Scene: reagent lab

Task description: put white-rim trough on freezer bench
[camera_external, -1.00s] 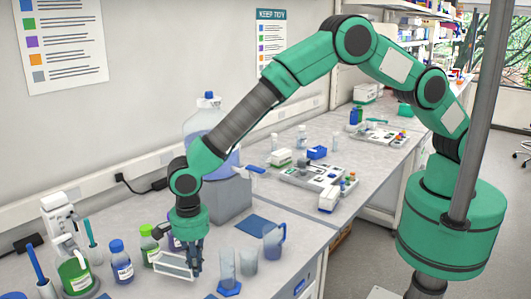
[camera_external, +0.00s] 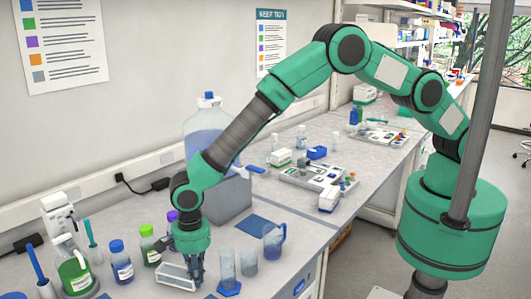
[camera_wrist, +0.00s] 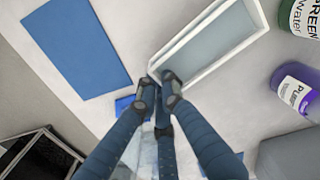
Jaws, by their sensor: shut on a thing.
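The white-rim trough (camera_external: 174,279) is a shallow rectangular tray with a grey inside. It is low over or on the near bench (camera_external: 130,291); I cannot tell if its underside touches. My gripper (camera_external: 196,280) points down and is shut on the trough's right end. In the wrist view the trough (camera_wrist: 187,55) stretches up and right from my gripper (camera_wrist: 158,82), with the fingertips at its near corner. The fingers hide part of that end. I cannot tell which bench is the freezer bench.
A clear cylinder with a blue foot (camera_external: 229,291) stands close right of my gripper, with a beaker (camera_external: 249,263) and blue jug (camera_external: 274,243) beyond. Bottles with green (camera_external: 150,248) and blue caps (camera_external: 121,264) stand left. A blue mat (camera_external: 257,225) lies behind.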

